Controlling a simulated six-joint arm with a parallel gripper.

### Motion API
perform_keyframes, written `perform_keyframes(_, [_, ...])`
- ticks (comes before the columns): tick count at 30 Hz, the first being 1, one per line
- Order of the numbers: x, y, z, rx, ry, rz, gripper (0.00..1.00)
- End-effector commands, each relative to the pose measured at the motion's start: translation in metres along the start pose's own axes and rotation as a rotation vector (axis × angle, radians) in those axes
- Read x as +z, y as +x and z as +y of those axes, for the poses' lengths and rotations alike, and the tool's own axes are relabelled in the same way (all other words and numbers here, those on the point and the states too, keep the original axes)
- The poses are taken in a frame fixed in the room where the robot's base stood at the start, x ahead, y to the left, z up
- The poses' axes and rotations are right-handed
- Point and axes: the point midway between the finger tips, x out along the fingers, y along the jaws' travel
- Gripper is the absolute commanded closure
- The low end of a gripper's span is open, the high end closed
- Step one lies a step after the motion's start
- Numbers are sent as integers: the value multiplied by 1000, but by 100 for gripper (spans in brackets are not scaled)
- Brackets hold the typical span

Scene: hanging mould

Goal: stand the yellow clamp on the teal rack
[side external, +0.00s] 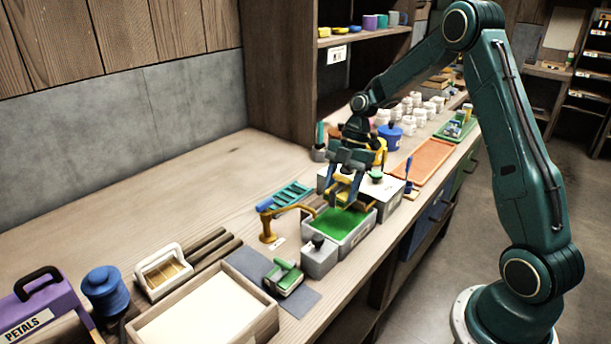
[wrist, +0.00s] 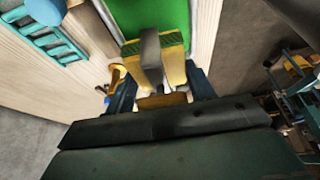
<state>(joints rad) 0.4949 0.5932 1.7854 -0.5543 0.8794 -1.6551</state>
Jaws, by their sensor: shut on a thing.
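The yellow clamp (side external: 345,190) is held in my gripper (side external: 343,182), above the grey tub of green material (side external: 340,222). In the wrist view the clamp (wrist: 174,68) lies between my blue-grey gripper fingers (wrist: 160,92), with a grey piece between its two prongs. The prongs point toward the green surface (wrist: 150,15); whether they touch it, I cannot tell. The teal rack (side external: 291,195) lies on the bench, left of the tub and apart from the clamp. In the wrist view the ladder-like rack (wrist: 48,42) is at the upper left.
A mustard tap-like stand (side external: 268,225) rises between rack and tub, its arm reaching toward the tub. A grey box (side external: 319,256) stands in front of the tub and a white-grey box (side external: 385,192) behind. The bench left of the rack is clear.

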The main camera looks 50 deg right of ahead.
Motion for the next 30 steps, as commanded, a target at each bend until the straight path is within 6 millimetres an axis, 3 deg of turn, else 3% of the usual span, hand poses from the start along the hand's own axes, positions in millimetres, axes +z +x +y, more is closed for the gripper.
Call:
perform_keyframes(7, [-28,-73,1,9,-4,-5,70])
perform_keyframes(15, [-49,-121,0,4,-4,-3,70])
perform_keyframes(28, [-60,-146,0,2,-1,-2,70])
perform_keyframes(30, [-58,-144,10,24,57,0,70])
